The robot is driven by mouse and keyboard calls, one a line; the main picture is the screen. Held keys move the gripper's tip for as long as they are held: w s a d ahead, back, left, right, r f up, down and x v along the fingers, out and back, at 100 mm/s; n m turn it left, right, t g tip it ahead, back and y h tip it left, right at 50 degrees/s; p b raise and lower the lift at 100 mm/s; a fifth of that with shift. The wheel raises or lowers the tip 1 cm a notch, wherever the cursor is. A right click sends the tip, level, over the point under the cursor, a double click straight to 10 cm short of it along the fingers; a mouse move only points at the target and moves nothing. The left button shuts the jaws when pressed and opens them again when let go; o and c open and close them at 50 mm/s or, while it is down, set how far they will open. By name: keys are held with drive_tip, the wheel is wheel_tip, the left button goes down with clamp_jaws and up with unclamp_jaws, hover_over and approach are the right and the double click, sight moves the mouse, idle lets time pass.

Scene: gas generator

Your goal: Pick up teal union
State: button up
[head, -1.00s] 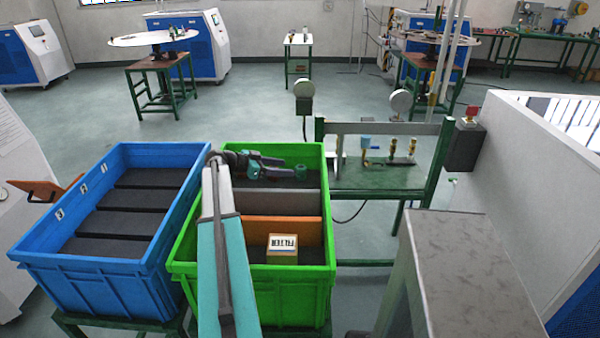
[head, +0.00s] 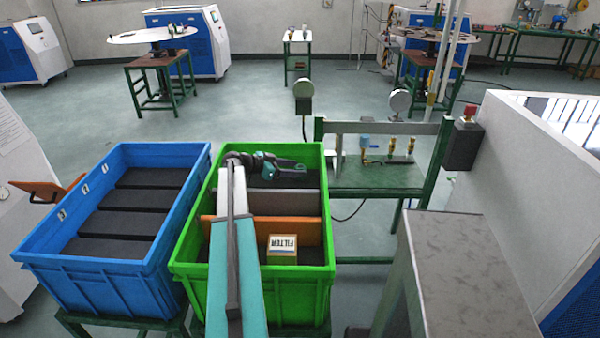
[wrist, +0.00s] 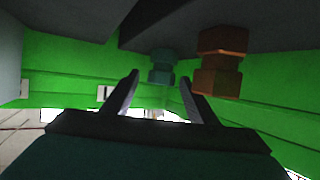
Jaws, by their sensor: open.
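The teal union (wrist: 162,66) shows in the wrist view, a small ribbed fitting in the green bin's far compartment. It appears between and beyond the fingertips of my gripper (wrist: 160,78), with a gap still visible. My gripper is open and empty. In the head view my gripper (head: 296,168) is low in the far compartment, pointing right, and covers the spot of the union, which I cannot make out there.
An orange-brown fitting (wrist: 221,62) is close to the right finger in the wrist view. The green bin (head: 300,285) has grey and orange dividers (head: 308,231) and a FILTER box (head: 282,250). The blue bin (head: 95,268) stands left, with dark, empty-looking compartments.

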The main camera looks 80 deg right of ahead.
sight(302, 168)
drive_tip(key=p+x, duration=0.1)
drive_tip(key=x, duration=0.2)
drive_tip(key=shift+w+d+r, duration=0.1)
drive_tip(key=shift+s+d+f, duration=0.25)
drive_tip(key=shift+s+f, duration=0.05)
drive_tip(key=shift+s, duration=0.1)
drive_tip(key=c, duration=1.2)
